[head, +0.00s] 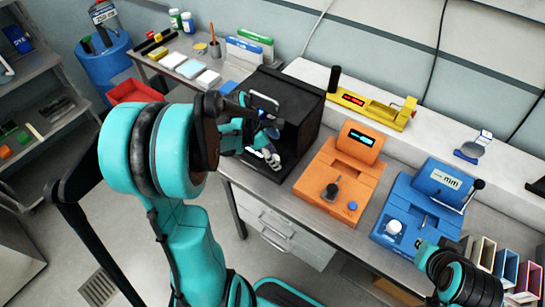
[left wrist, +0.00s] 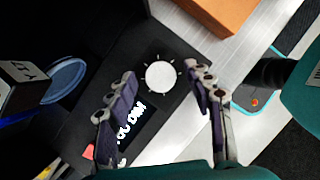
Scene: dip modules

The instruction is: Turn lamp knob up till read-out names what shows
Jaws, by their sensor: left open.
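The lamp knob (left wrist: 160,77) is a round white dial with tick marks around it, on the black front ledge of the black box (head: 290,105). My left gripper (left wrist: 161,73) is open, with one finger on each side of the knob; I cannot tell if they touch it. The read-out (left wrist: 130,128), partly hidden by a finger, shows white letters that seem to say "TOO DIM". In the head view my left gripper (head: 268,152) is at the box's open front. My right gripper (head: 428,250) is by the blue device, its fingers too unclear to judge.
Inside the dark box are a lettered block (left wrist: 22,85) and a blue disc (left wrist: 66,80). An orange device (head: 340,170) and a blue device (head: 425,205) stand to the right. A yellow device (head: 372,107) is on the shelf behind.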

